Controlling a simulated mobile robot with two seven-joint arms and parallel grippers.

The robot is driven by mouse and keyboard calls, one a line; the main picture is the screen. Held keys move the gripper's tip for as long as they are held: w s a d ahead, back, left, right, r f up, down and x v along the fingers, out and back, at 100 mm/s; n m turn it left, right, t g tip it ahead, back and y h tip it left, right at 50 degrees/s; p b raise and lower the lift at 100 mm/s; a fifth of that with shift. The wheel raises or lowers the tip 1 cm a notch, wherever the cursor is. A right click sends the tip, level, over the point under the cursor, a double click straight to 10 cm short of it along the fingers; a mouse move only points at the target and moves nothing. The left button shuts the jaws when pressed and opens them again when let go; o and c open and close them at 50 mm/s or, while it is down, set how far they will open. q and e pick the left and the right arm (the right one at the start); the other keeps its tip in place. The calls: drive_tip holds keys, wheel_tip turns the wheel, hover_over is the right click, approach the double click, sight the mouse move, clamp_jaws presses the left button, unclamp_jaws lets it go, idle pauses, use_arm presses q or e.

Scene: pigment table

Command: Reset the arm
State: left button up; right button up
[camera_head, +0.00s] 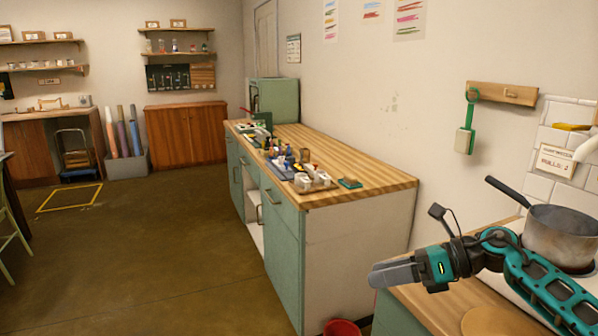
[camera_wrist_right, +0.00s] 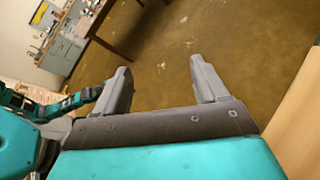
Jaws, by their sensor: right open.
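My right gripper (camera_head: 392,274) reaches in from the right in the head view, at the left edge of the near wooden counter. It points left, out over the floor. In the right wrist view its two fingers (camera_wrist_right: 160,85) stand apart with nothing between them and only brown floor beyond. My right arm is bent over the near counter, in front of the stove. My left gripper does not show in the head view.
A pot (camera_head: 562,236) with a long handle stands on the stove, close to my right arm. A green cabinet (camera_head: 350,250) with a wooden top holds several bottles and small containers. A red bucket (camera_head: 342,328) is on the floor below. The floor (camera_head: 170,250) at left is mostly clear.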

drive_tip(key=s+a+f+m+t+y, duration=0.1)
drive_tip(key=s+a+f+m+t, duration=0.15)
drive_tip(key=m+t, duration=0.55)
drive_tip(key=s+a+f+m+t+y, duration=0.1)
drive_tip(key=s+a+f+m+t, duration=0.2)
drive_tip(key=m, duration=0.8)
drive_tip(key=s+d+f+m+h, duration=0.3)
drive_tip(key=s+f+m+h, duration=0.2)
drive_tip(key=f+m, duration=0.3)
drive_tip(key=s+d+f+m+h, duration=0.3)
drive_tip(key=s+f+m+h, duration=0.3)
drive_tip(key=m, duration=0.6)
drive_tip(key=shift+s+f+m+h, duration=0.3)
drive_tip(key=shift+f+h, duration=0.3)
drive_tip(key=shift+f, duration=0.35)
drive_tip(key=s+f+m+g, duration=0.1)
drive_tip(key=s, duration=0.1)
drive_tip(key=s+f+m+g, duration=0.1)
drive_tip(key=s+f, duration=0.1)
drive_tip(key=s+d+f+m+g+h, duration=0.1)
drive_tip(key=s, duration=0.1)
drive_tip(key=shift+s+d+f+m, duration=0.1)
drive_tip(key=shift+s+f+m, duration=0.05)
drive_tip(key=shift+s+m, duration=0.2)
